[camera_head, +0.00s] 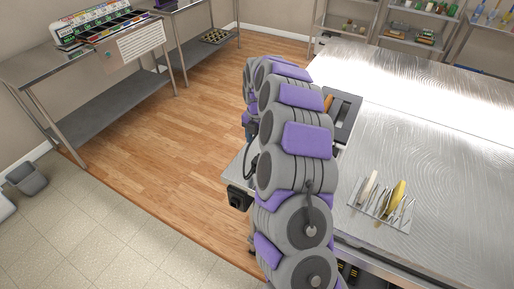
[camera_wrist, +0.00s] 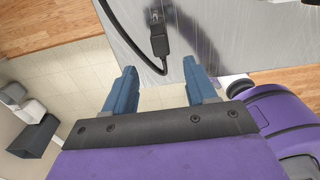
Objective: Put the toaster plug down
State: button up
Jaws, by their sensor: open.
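The black toaster plug (camera_wrist: 158,42) lies on the brushed steel table top (camera_wrist: 205,35) in the wrist view, with its black cord (camera_wrist: 125,45) curving away to the upper left. My gripper (camera_wrist: 159,66) has its two blue fingers spread wide with nothing between them. The plug is just beyond the fingertips, apart from both. In the head view my arm covers much of the table's left end, and I cannot make out the fingers. A dark toaster-like appliance (camera_head: 343,115) stands behind my arm, partly hidden.
The steel table (camera_head: 410,150) fills the right side. A rack of utensils (camera_head: 382,203) stands on it. A side table (camera_head: 75,75) with a container tray stands at the left. Shelves (camera_head: 405,40) are at the back. The wood floor (camera_head: 170,130) between is clear.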

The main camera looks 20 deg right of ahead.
jog(key=s+a+r+m, duration=0.9)
jog(key=s+a+r, duration=0.4)
jog(key=s, duration=0.3)
jog(key=s+a+m+g, duration=0.1)
jog(key=s+a+m, duration=0.2)
jog(key=s+m, duration=1.3)
jog(key=s, duration=1.1)
jog(key=shift+g, duration=0.3)
